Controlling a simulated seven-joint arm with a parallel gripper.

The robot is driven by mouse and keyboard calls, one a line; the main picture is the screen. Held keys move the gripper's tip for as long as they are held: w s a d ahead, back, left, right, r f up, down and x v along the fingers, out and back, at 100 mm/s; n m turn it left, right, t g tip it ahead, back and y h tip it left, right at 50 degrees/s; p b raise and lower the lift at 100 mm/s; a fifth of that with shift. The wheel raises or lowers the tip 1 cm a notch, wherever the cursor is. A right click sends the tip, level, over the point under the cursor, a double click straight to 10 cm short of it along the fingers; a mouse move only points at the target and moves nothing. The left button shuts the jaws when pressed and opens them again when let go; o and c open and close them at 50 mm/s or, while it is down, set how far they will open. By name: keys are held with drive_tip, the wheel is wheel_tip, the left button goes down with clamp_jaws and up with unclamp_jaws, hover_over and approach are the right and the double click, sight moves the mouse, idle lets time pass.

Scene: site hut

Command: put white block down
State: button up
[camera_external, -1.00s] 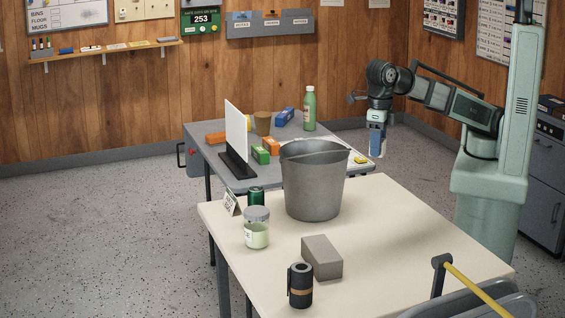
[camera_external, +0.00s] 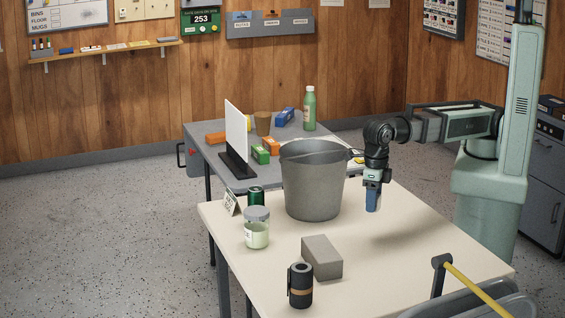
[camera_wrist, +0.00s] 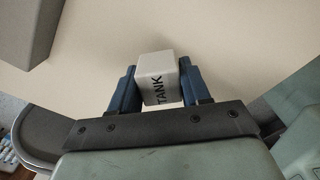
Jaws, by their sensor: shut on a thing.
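The white block (camera_wrist: 157,78) shows in the wrist view between the two blue fingers of my gripper (camera_wrist: 158,92), with the dark word TANK on one face. My gripper is shut on it. In the external view my gripper (camera_external: 373,200) points down above the cream table (camera_external: 420,235), to the right of the grey bucket (camera_external: 313,185). The block is hard to make out there, mostly hidden by the fingers. It appears held above the table top.
A grey brick (camera_external: 321,257) lies nearer the front edge, with a dark flask (camera_external: 300,286) beside it. A jar (camera_external: 256,232) and green can (camera_external: 256,196) stand left. The table's right part is bare.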

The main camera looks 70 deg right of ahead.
sight(370, 239)
drive_tip(key=shift+f, duration=4.8)
drive_tip(key=shift+f, duration=0.1)
drive_tip(key=o, duration=1.1)
wheel_tip(370, 239, up, 12)
drive_tip(key=shift+r, duration=0.15)
